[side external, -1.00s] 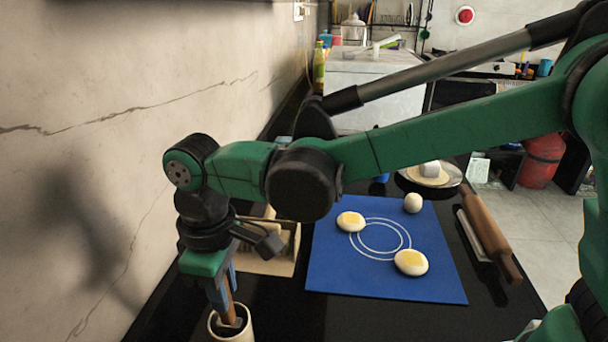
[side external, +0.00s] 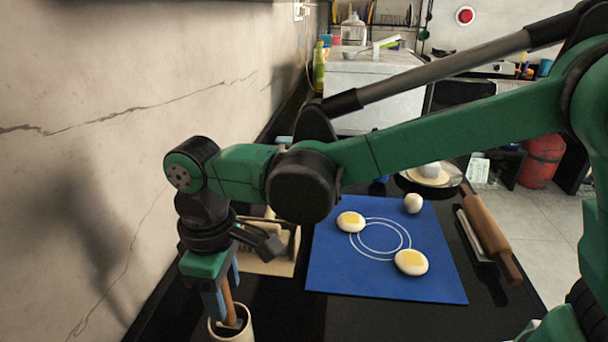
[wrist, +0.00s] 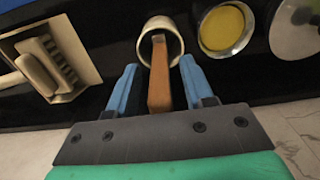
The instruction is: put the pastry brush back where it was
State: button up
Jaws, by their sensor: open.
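The pastry brush (side external: 229,300) stands handle-up in a cream cup (side external: 249,331) at the front left of the counter. Its brown wooden handle (wrist: 159,80) also shows in the wrist view, leaning in the mouth of the cup (wrist: 152,24). The brush's lower end is hidden inside the cup. My gripper (side external: 225,297) points down over the cup. In the wrist view its blue fingers (wrist: 158,72) are open, one on each side of the handle, with a visible gap to both.
A beige box (side external: 283,262) with a brush-like thing inside stands behind the cup. A blue mat (side external: 385,285) with several pale dough pieces lies to the right, then a rolling pin (side external: 488,235). A yellow-filled round container (wrist: 225,27) sits close beside the cup.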

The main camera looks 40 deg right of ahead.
jog(key=shift+r, duration=3)
jog(key=shift+d+r, duration=0.1)
jog(key=shift+d, duration=0.3)
jog(key=s+d+f+m+t, duration=0.1)
jog(key=s+d+m+t, duration=0.1)
jog(key=d, duration=0.9)
jog(key=s+d+f+m+t, duration=0.1)
jog(key=d+m+t, duration=0.4)
jog(key=d, duration=0.6)
jog(key=shift+s+d+f+m, duration=0.25)
jog(key=shift+s+m, duration=0.5)
jog(key=shift+m, duration=0.25)
